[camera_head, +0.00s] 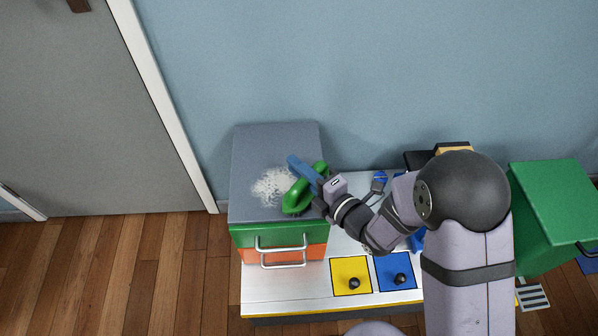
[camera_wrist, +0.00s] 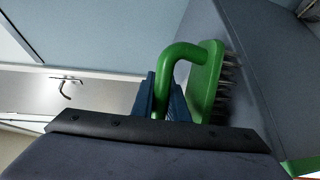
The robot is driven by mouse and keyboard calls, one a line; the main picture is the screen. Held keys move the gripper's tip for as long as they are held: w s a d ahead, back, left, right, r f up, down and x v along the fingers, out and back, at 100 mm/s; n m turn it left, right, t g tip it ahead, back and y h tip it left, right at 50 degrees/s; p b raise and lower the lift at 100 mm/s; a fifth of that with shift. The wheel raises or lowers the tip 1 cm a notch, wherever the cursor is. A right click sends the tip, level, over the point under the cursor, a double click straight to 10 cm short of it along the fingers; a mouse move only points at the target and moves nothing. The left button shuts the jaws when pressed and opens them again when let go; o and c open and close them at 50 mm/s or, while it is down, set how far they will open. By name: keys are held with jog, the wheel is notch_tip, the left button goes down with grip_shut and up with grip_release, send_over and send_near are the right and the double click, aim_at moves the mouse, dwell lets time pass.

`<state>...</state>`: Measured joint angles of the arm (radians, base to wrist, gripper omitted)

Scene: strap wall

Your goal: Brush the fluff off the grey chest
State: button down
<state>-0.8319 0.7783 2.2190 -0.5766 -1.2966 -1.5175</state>
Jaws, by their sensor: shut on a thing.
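The grey chest (camera_head: 262,147) stands at the left end of the white bench, against the blue wall. It has a grey top, a green front band and an orange part below it. White fluff (camera_head: 271,187) lies in a patch on its top. My gripper (camera_head: 314,181) is over the right side of the chest top, with its blue fingers shut on the handle of a green brush (camera_head: 299,196). In the wrist view the fingers (camera_wrist: 163,100) grip the green brush (camera_wrist: 207,82), and its dark bristles face right towards a grey surface. I cannot tell whether the bristles touch the chest.
Metal handles (camera_head: 281,251) stick out from the chest's front. Yellow (camera_head: 351,270) and blue (camera_head: 395,267) squares with dark knobs lie on the white bench (camera_head: 290,293). A green box (camera_head: 553,205) stands at the right. A grey door (camera_head: 95,110) is at the left.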

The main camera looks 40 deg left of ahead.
aim_at(295, 185)
jog(key=shift+w+a, duration=3.25)
jog(key=shift+a, duration=0.25)
jog(key=shift+s+a, duration=0.8)
jog(key=shift+s, duration=0.05)
jog(key=shift+s+d+p, duration=0.75)
jog(key=shift+s+d, duration=0.05)
jog(key=shift+d, duration=0.1)
jog(key=shift+s+d+p, duration=1.45)
jog(key=shift+s+d, duration=2)
jog(key=shift+s+a, duration=0.8)
jog(key=shift+a, duration=0.1)
jog(key=shift+w+a+f+b, duration=0.15)
jog(key=shift+w+a+b, duration=1.8)
jog(key=shift+w+a, duration=2.3)
jog(key=shift+s+a+b, duration=0.35)
jog(key=shift+s+a, duration=0.45)
jog(key=shift+s, duration=0.2)
jog(key=shift+s+d+r, duration=0.2)
jog(key=shift+s+d, duration=0.05)
jog(key=shift+s, duration=0.05)
jog(key=shift+s+d+f, duration=0.1)
jog(key=shift+s+d, duration=3.65)
jog(key=shift+s+d+r, duration=0.1)
jog(key=shift+d+r, duration=0.05)
jog(key=shift+r, duration=0.15)
notch_tip(295, 185, up, 8)
jog(key=p, duration=0.5)
jog(key=shift+f, duration=0.2)
